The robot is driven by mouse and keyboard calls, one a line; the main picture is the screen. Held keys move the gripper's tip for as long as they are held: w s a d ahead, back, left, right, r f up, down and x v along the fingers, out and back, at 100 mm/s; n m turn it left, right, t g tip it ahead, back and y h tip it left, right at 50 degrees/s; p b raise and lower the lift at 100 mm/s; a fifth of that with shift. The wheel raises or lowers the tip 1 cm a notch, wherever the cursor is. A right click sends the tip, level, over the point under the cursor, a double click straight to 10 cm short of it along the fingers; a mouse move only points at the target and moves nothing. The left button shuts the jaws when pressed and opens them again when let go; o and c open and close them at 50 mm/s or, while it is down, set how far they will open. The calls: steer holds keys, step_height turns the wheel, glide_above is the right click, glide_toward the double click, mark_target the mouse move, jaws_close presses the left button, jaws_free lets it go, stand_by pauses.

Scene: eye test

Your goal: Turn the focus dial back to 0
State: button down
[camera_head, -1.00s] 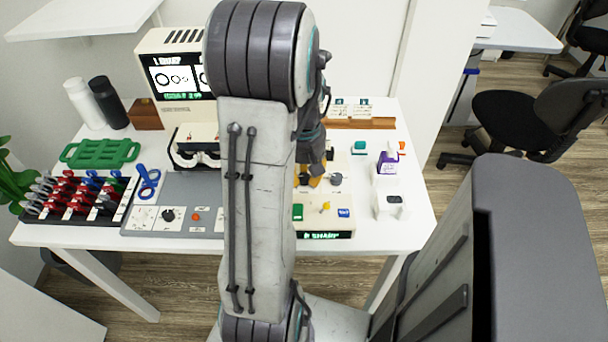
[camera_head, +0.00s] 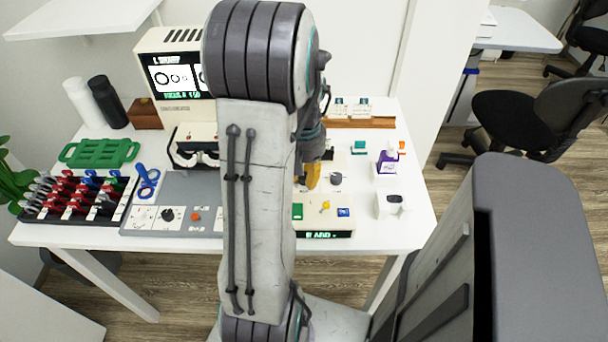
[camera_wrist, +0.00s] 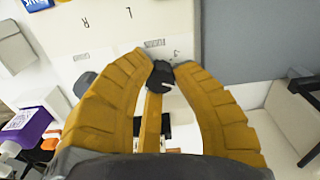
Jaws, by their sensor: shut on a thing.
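My gripper (camera_head: 311,182) has yellow fingers and reaches down over the white control box (camera_head: 312,215) on the table. In the wrist view its fingertips (camera_wrist: 162,68) are closed around a small dark dial (camera_wrist: 160,76) on the white panel. The monitor (camera_head: 178,78) shows rings and a green line that seems to read "FOCUS", with digits hard to read.
The box's front carries a green display (camera_head: 326,235), with a green button (camera_head: 297,211), a yellow switch (camera_head: 325,206) and a blue button (camera_head: 344,212) above. A grey tray (camera_head: 195,188) lies left, partly behind my arm.

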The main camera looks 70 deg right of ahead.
mark_target(305, 176)
steer(key=m, duration=0.6)
steer(key=shift+f, duration=0.1)
steer(key=m, duration=0.5)
steer(key=shift+m, duration=0.4)
stand_by(0.3)
steer(key=c, duration=1)
jaws_free()
step_height(305, 176, up, 12)
steer(key=shift+s+r, duration=0.1)
stand_by(0.5)
